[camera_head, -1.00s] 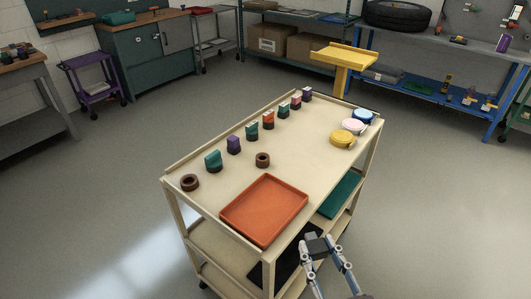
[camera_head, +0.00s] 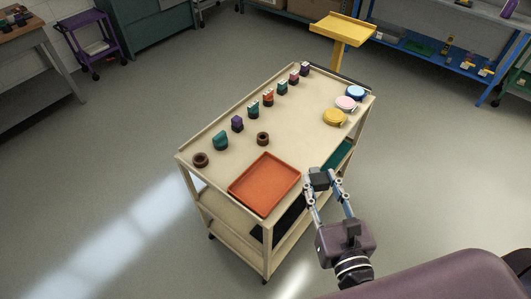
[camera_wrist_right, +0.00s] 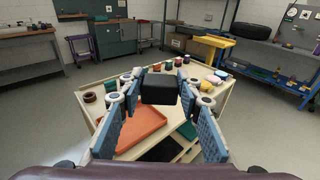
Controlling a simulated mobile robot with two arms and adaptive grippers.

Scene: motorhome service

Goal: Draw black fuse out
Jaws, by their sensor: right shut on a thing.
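A black block-shaped fuse (camera_head: 319,180) is held between the fingertips of my right gripper (camera_head: 320,184) in the head view. It is just off the near right edge of the cart, right of the orange tray. In the right wrist view the black fuse (camera_wrist_right: 160,90) sits between the two fingertips, in front of the cart top. No slot or holder shows around it. My left gripper is in neither view.
The beige cart (camera_head: 210,190) carries an orange tray (camera_head: 265,183), a row of coloured pieces, brown rings (camera_head: 263,139) and round tins (camera_head: 335,117). A yellow stand (camera_head: 343,30) is behind it. Open floor surrounds the cart.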

